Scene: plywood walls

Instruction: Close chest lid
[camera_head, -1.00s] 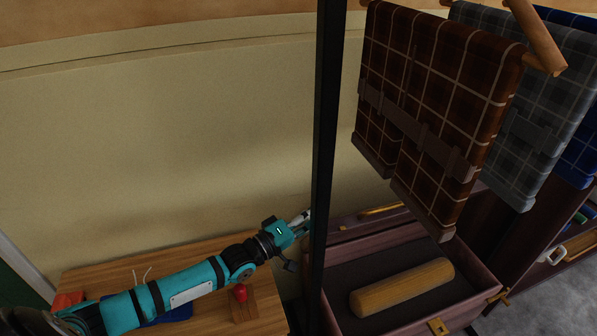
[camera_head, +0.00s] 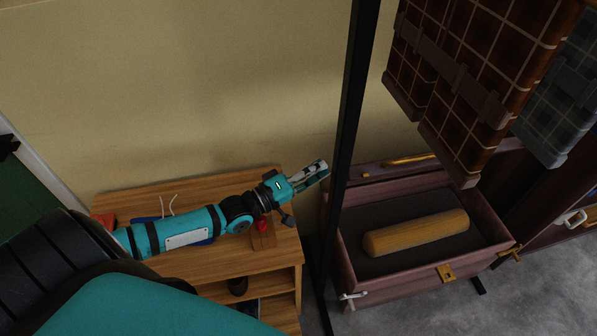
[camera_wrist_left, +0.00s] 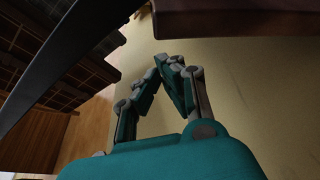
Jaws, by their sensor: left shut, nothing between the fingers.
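The chest (camera_head: 345,262) stands open at the lower right, a dark reddish-brown box with gold fittings. A light wooden cylinder (camera_head: 415,233) lies inside on the dark bottom. Behind its opening is a reddish-brown strip with a gold bar (camera_head: 410,160), which looks like part of the raised lid; hanging cloth hides much of it. My left gripper (camera_head: 322,169) is shut and empty, left of the chest beside a black post. The left wrist view shows its closed fingers (camera_wrist_left: 168,62) below a dark red-brown panel (camera_wrist_left: 240,20), perhaps the lid. My right gripper is not in view.
The black upright post (camera_head: 348,140) stands between my left gripper and the chest. Plaid cloths (camera_head: 475,80) hang above the chest. A wooden table (camera_head: 215,266) with small items lies under my left arm. Grey floor (camera_head: 410,315) is clear in front of the chest.

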